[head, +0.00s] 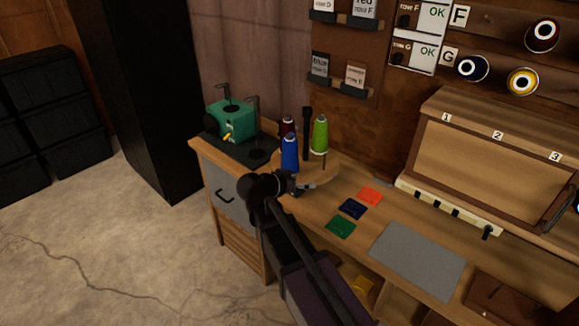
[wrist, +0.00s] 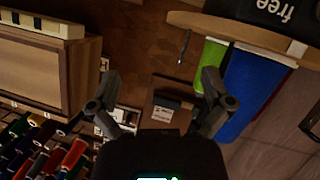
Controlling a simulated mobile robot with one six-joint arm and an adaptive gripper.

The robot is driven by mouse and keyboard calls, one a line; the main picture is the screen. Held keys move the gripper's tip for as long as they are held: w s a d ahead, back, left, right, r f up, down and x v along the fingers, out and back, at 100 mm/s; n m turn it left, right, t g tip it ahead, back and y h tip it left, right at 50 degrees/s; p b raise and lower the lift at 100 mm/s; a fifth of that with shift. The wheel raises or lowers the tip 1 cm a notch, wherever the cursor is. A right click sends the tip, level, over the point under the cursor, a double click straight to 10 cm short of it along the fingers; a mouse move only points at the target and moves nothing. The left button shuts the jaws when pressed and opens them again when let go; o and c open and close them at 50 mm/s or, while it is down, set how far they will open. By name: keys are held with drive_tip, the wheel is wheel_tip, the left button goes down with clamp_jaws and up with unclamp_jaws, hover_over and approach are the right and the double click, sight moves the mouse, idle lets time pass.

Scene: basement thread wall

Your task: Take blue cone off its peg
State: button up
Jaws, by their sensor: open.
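The blue cone (head: 290,153) stands upright at the front of a round wooden stand (head: 325,170). A green cone (head: 320,135) stands to its right, and a dark red cone (head: 287,124) is partly hidden behind it. My gripper (head: 297,186) is low beside the stand, just under the blue cone in the head view. In the wrist view my gripper (wrist: 160,82) is open with nothing between its fingers. The blue cone (wrist: 252,88) shows there beyond the right finger, outside the jaws, with the green cone (wrist: 209,62) beside it. The peg inside the blue cone is hidden.
A green machine (head: 231,120) stands left of the cones on the bench. Orange, blue and green patches (head: 351,208) and a grey mat (head: 417,259) lie to the right. A wooden case (head: 490,155) stands at the back right. A dark upright post (head: 306,132) rises behind the cones.

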sight(284, 156)
drive_tip(key=a+r+t+b, duration=0.1)
drive_tip(key=a+t, duration=0.1)
drive_tip(key=a, duration=0.4)
drive_tip(key=a+r+m+t+b, duration=0.1)
drive_tip(key=a+r+t+b, duration=0.1)
drive_tip(key=a, duration=0.5)
drive_tip(key=shift+w+t+h, duration=0.15)
drive_tip(key=shift+t+h, duration=0.15)
drive_tip(key=shift+t, duration=0.4)
drive_tip(key=shift+x, duration=4.3)
drive_tip(key=shift+f, duration=0.1)
drive_tip(key=shift+x, duration=2.6)
drive_tip(key=shift+a, duration=0.1)
